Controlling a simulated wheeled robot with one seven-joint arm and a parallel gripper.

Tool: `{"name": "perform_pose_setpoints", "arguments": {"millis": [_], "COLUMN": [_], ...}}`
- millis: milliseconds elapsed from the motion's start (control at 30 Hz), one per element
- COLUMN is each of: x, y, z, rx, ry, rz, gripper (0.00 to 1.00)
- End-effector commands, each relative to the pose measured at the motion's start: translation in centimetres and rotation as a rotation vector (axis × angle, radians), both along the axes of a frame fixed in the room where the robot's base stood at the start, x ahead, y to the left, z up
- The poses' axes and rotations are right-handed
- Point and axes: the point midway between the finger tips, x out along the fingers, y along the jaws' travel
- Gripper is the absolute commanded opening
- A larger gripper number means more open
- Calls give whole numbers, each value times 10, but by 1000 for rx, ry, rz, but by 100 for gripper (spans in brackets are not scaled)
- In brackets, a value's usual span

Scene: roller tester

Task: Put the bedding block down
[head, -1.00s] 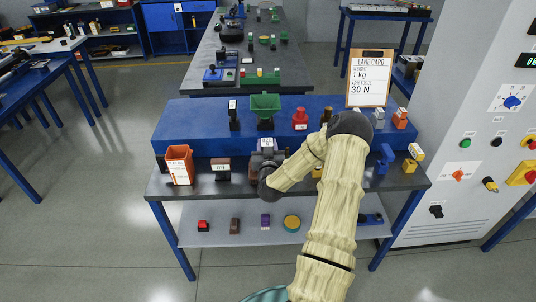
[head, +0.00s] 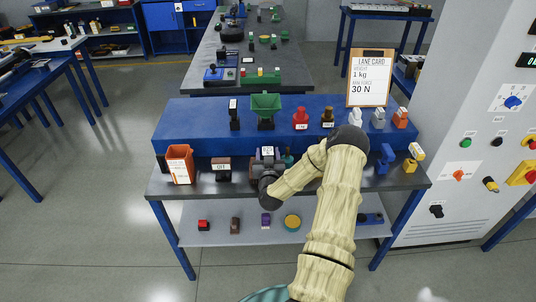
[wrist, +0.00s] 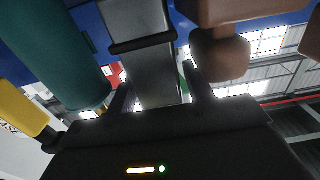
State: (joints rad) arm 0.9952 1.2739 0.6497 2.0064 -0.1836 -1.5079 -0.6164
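A grey block with a white label, taken as the bedding block (head: 267,152), stands upright at my gripper (head: 267,172), over the front ledge of the blue-and-dark bench. In the wrist view the grey block (wrist: 148,62) lies between the two dark fingers of my gripper (wrist: 160,92), which look shut on it. The block's lower end is hidden by my gripper in the head view, so I cannot tell whether it touches the ledge.
A teal cylinder (wrist: 55,55) and a brown object (wrist: 222,55) are close on either side in the wrist view. An orange bin (head: 180,165) and a dark labelled block (head: 221,168) stand left on the ledge. A green hopper (head: 265,108) stands on the raised blue step behind.

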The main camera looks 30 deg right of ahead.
Motion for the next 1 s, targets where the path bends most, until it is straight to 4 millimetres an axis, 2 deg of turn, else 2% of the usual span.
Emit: {"name": "perform_pose_setpoints", "arguments": {"millis": [467, 667, 1000], "x": [-3, -25, -75], "y": [2, 16, 46], "z": [2, 1, 1], "rx": [1, 1, 1], "ry": [0, 3, 2], "rz": [0, 2, 1], "gripper": [60, 60, 60]}}
